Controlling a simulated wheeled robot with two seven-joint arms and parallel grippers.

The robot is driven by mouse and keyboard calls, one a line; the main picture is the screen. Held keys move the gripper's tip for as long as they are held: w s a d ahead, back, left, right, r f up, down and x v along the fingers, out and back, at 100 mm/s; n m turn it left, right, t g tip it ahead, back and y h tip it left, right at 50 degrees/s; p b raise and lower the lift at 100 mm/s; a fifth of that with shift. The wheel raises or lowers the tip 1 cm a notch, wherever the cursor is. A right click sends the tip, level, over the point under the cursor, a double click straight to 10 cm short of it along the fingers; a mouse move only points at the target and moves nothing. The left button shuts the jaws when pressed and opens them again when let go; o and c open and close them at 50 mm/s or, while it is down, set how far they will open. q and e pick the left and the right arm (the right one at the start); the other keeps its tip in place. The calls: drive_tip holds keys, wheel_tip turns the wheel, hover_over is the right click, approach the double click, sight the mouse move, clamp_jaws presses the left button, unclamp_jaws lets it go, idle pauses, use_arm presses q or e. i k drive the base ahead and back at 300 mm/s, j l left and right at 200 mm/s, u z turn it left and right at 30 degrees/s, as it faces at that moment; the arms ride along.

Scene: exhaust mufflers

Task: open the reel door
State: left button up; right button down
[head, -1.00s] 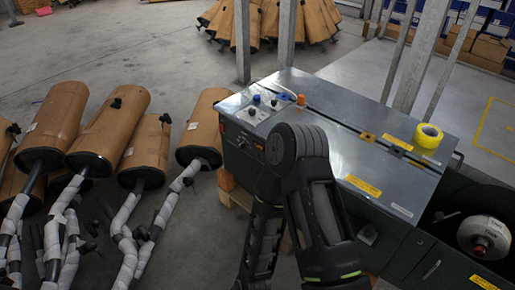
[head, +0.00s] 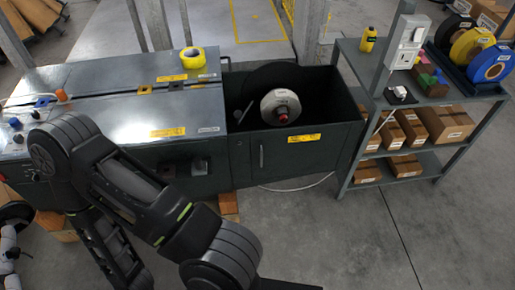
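The reel door (head: 292,160) is the dark green front panel of the open-topped reel box, on the right part of the machine. It looks flush with the front. A slim vertical handle (head: 261,156) sits near its left side, and a yellow label lies along its top. Inside the box stands a reel with a pale hub (head: 280,103) and a red centre. My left arm crosses the lower left in front of the machine, apart from the handle in the picture. Only a dark piece at the bottom edge may be my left gripper; its fingers are not visible. My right gripper is not in view.
A yellow tape roll (head: 193,58) sits on the machine's metal top (head: 110,95). A grey shelf unit (head: 405,181) with cardboard boxes and coloured reels stands close to the right of the reel box. The floor (head: 330,235) in front of the box is clear.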

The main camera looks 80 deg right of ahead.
sight(310, 149)
drive_tip(key=z, duration=3.15)
